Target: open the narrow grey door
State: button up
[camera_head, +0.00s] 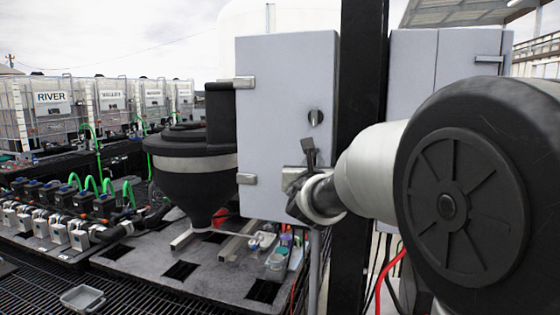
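The narrow grey door (275,120) is a tall flat panel in the middle of the head view, beside a black post. It looks shut. It has a small dark round knob (315,117) on its upper right and metal hinge-like brackets on its left edge. My gripper (300,182) is in front of the door's lower right part, below the knob, with its dark fingers near the panel. A silvery piece shows beside the fingers; I cannot tell whether it belongs to the door. My wrist and arm hide part of the gripper, so its opening and any contact are unclear.
A black post (357,75) stands right of the door, with another grey cabinet (412,75) behind it. A black hopper (192,165) stands close on the left. Small bottles (277,260) sit on the platform below. Labelled white totes (55,105) line the back left.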

jog(key=shift+w+d, duration=0.2)
jog(key=shift+w, duration=0.7)
grip_shut()
jog(key=shift+a, duration=0.1)
